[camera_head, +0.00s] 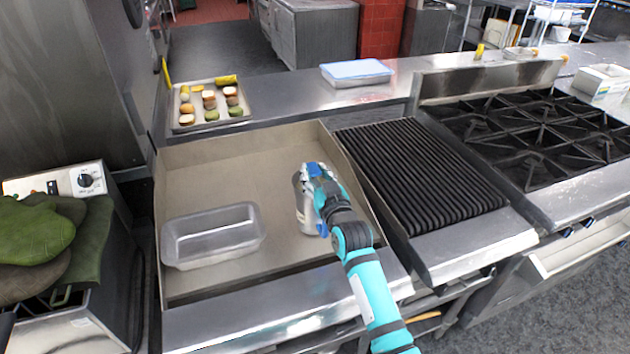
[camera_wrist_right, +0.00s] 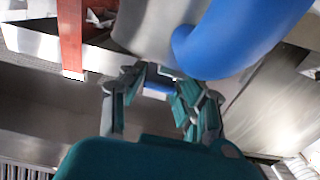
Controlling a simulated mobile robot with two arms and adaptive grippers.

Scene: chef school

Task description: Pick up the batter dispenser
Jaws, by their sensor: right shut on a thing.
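The batter dispenser (camera_head: 302,208) is a silvery metal vessel with a blue part, standing on or just above the griddle plate; I cannot tell which. My right gripper (camera_head: 322,186) covers much of it from above and the right. In the right wrist view the dispenser shows as a grey body (camera_wrist_right: 160,30) with a thick blue handle (camera_wrist_right: 235,40) close in front of the fingers. My right gripper (camera_wrist_right: 158,88) is shut on the dispenser, with a blue piece between its fingers. My left gripper is not in view.
A metal loaf pan (camera_head: 213,236) lies on the griddle (camera_head: 245,165) left of the dispenser. A tray of food (camera_head: 178,118) sits behind. A ribbed grill (camera_head: 425,170) and burners (camera_head: 545,130) are right. Green mitts (camera_head: 35,235) lie at the left.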

